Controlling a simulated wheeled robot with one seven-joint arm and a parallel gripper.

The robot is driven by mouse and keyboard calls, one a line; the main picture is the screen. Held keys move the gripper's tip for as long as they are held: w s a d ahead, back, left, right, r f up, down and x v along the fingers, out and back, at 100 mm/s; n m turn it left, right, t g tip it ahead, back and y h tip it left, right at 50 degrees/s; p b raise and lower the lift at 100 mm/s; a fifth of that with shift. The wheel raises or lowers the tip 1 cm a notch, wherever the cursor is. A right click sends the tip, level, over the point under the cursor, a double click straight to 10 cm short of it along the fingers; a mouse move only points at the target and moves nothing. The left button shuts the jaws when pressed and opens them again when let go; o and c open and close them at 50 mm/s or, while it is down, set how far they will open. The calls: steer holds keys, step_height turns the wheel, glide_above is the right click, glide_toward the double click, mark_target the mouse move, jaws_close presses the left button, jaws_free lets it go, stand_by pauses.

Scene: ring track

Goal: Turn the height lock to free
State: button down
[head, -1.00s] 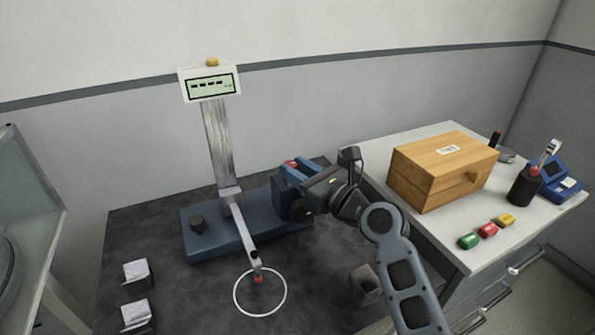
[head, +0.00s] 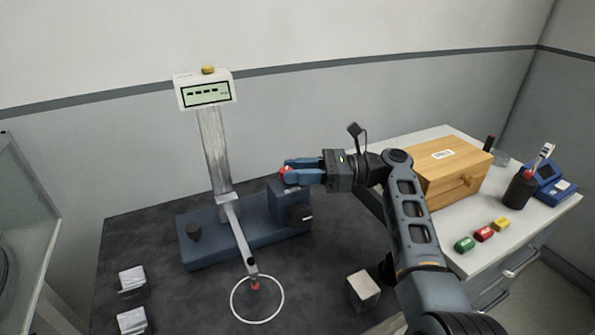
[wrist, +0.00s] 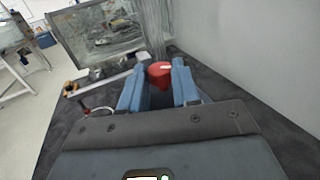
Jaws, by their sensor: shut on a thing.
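The instrument has a blue base (head: 200,254), an upright metal column (head: 213,150) and a display (head: 206,93) showing dashes. A small red knob (head: 285,171) tops the block at the base's right end; it also shows in the wrist view (wrist: 160,70), with a pale mark on top. My gripper (head: 291,170) reaches in from the right, its blue fingers shut on the red knob. A black dial (head: 300,215) with a white mark is on the block's front. A black knob (head: 194,231) is at the base's left. I cannot tell which control is the height lock.
A slanted arm with a red tip (head: 255,284) reaches over a white ring (head: 257,299). A pale cube (head: 362,290) stands below my arm. A wooden box (head: 455,172) and several coloured buttons are on the right counter. The dark bench's front left holds two white-topped blocks.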

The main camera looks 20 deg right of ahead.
steer(key=n+g, duration=0.1)
steer(key=g, duration=0.1)
steer(key=n+g+y+b, duration=0.1)
steer(key=g, duration=0.1)
steer(key=shift+w+d+f+n, duration=0.1)
steer(key=shift+w+d+n, duration=0.05)
steer(key=shift+w+n, duration=0.25)
steer(key=n+g+b, duration=0.2)
steer(key=g+b, duration=0.1)
steer(key=shift+w+f+g, duration=0.15)
steer(key=shift+g, duration=0.15)
steer(key=n+g+b, duration=0.2)
steer(key=b, duration=0.2)
steer(key=shift+w+g, duration=0.15)
steer(key=shift+g, duration=0.25)
steer(key=shift+w+a+n+g+b, duration=0.15)
steer(key=shift+n+g+b, duration=0.35)
steer(key=shift+g+b, duration=0.55)
steer(key=c, duration=0.8)
jaws_free()
steer(key=shift+r+t, duration=0.2)
steer(key=shift+t, duration=0.05)
